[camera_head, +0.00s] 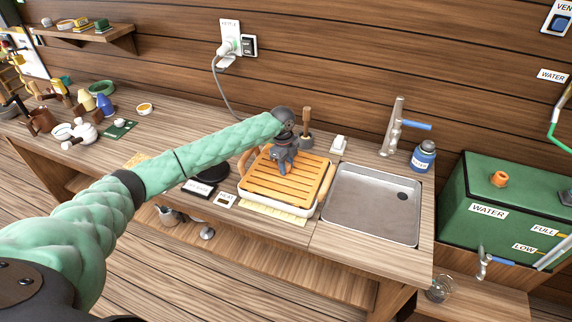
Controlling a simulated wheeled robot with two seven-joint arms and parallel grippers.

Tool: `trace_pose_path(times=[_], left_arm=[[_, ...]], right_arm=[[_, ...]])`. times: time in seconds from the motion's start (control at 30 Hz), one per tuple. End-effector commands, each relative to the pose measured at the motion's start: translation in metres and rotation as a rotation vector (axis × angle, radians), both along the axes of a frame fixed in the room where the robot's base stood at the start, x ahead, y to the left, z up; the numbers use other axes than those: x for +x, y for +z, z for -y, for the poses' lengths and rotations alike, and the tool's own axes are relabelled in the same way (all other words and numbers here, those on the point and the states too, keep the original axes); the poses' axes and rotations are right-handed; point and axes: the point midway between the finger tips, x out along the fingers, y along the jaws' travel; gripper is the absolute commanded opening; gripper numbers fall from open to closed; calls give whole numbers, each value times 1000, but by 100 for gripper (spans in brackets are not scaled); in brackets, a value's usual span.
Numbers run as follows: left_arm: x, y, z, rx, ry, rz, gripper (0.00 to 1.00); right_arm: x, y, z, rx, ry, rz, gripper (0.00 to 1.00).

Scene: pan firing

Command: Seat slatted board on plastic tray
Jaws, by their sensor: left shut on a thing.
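The slatted board (275,186) is orange-brown wood with parallel slats. It lies over the white plastic tray (279,209), whose rim shows along the front and left; I cannot tell whether the board is fully down in it. My left gripper (283,167) is over the back part of the board, pointing down, and is shut on the board; its fingertips are partly hidden against the slats. My right gripper is not in view.
The metal sink (371,205) is right of the tray, with a faucet (392,128) and blue bottle (423,156) behind. A wooden-handled tool (306,125) stands behind the board. A teapot (84,131) and other items sit at the left. A green water tank (500,205) is far right.

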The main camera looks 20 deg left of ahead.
Motion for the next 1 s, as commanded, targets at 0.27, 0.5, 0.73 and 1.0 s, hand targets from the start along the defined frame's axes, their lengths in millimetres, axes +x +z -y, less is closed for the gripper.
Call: trace_pose_path(times=[0.27,0.5,0.73,1.0], left_arm=[[0,-12,0,0,0,1,0],[0,-18,0,0,0,1,0],[0,-22,0,0,1,1,0],[0,-22,0,0,1,1,0]], right_arm=[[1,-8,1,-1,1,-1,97],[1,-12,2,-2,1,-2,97],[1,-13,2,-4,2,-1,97],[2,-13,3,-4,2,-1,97]])
